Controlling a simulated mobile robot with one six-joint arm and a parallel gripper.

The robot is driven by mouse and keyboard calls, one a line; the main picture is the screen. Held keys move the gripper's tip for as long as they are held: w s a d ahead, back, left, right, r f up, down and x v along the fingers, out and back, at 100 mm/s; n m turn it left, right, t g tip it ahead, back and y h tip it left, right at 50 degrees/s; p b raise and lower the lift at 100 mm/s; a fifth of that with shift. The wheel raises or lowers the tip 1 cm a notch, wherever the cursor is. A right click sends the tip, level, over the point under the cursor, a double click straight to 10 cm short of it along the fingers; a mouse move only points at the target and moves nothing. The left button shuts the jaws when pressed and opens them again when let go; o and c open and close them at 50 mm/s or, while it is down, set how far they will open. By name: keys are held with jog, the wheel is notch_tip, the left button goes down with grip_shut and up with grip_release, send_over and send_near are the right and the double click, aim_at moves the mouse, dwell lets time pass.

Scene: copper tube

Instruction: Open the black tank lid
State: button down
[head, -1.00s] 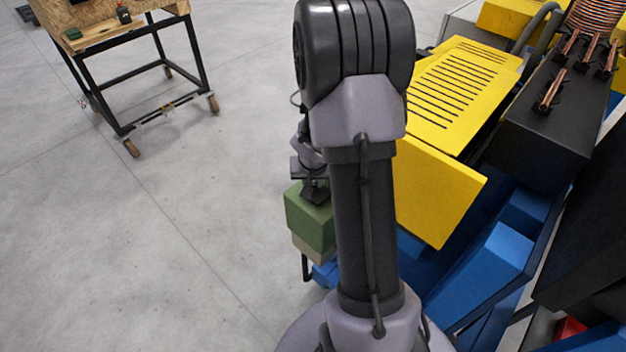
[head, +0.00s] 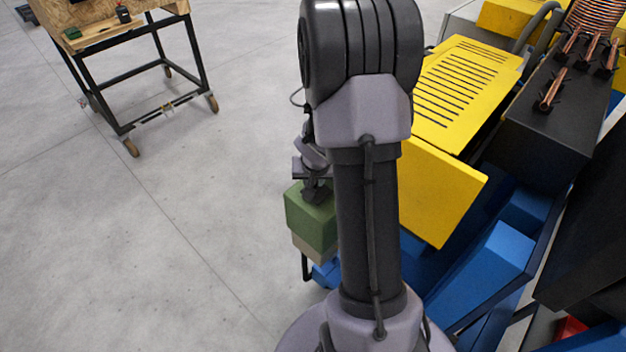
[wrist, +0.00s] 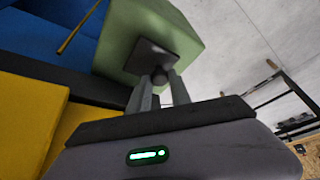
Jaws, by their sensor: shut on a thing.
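A green tank (head: 308,222) with a pale lower part stands left of my arm in the head view, partly hidden by it. In the wrist view the green tank (wrist: 178,22) fills the top middle. The black lid (wrist: 148,57) is a square plate with a round knob, against the green face; I cannot tell whether it is seated or slightly lifted. My gripper (wrist: 163,82) has its two fingers at the knob and is shut on it. In the head view my gripper is small and dark above the tank, and the lid is mostly hidden.
Yellow panels (head: 440,190) and blue machine parts (head: 490,262) lie close on the right of my arm. A black box (head: 548,125) with copper pieces stands farther right. A wheeled wooden-topped cart (head: 120,38) stands at the back left. The grey floor on the left is clear.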

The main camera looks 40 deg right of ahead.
jog(key=shift+s+r+t+b, duration=0.1)
jog(key=shift+s+t+b, duration=0.1)
jog(key=shift+t+b, duration=0.25)
jog(key=shift+s+d+r+t, duration=0.1)
jog(key=shift+s+r+t, duration=0.3)
jog(key=shift+t, duration=0.45)
jog(key=c, duration=1.2)
grip_release()
jog(key=shift+p, duration=0.3)
